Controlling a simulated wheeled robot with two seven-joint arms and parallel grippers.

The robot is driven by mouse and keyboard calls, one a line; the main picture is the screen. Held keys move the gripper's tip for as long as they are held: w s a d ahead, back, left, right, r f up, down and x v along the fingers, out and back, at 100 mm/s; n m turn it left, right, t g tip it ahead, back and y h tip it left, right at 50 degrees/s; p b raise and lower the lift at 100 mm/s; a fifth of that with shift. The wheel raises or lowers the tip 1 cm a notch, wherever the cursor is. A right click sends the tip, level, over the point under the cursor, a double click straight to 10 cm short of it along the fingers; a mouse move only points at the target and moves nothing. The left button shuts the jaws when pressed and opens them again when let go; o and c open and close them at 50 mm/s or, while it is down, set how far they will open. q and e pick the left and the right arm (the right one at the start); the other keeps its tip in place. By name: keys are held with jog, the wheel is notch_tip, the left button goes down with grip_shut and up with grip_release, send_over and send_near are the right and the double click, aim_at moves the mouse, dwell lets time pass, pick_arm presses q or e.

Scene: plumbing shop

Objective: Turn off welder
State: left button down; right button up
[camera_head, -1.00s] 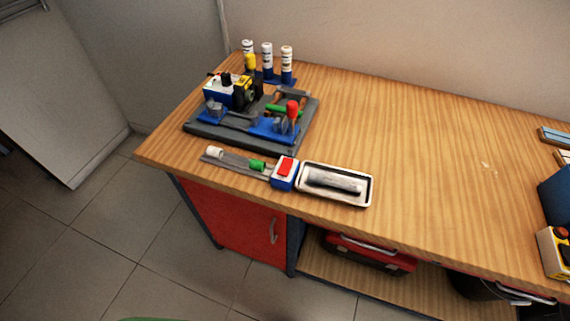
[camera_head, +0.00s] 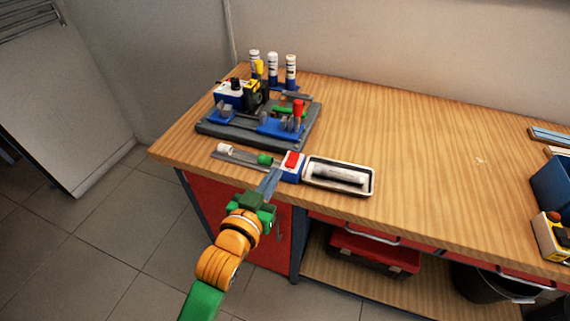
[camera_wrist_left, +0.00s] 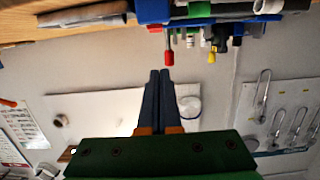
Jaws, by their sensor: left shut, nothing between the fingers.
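I cannot tell which part is labelled as the welder. My left gripper (camera_head: 273,176) is shut and empty, its tips just in front of and slightly left of the switch box. In the left wrist view its closed fingers (camera_wrist_left: 159,76) point toward a red handle (camera_wrist_left: 169,57). My right gripper is not in view.
A white tray (camera_head: 312,182) holding a grey-white tube is right of the box. A green piece (camera_head: 265,159) and a white piece lie on the grey strip. Several white bottles (camera_head: 272,65) stand at the back. The bench's middle (camera_head: 420,130) is clear.

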pick_arm(q)
jog(key=shift+s+r, duration=0.1)
jog(key=shift+r, duration=0.6)
jog(key=shift+w, duration=0.2)
send_over(289, 163)
jog(key=shift+s+a+f, duration=0.1)
jog(key=shift+s+f, duration=0.2)
jog(key=shift+f, duration=0.35)
jog(key=f, duration=0.2)
jog(key=shift+w+f, duration=0.25)
jog(key=shift+f, duration=0.8)
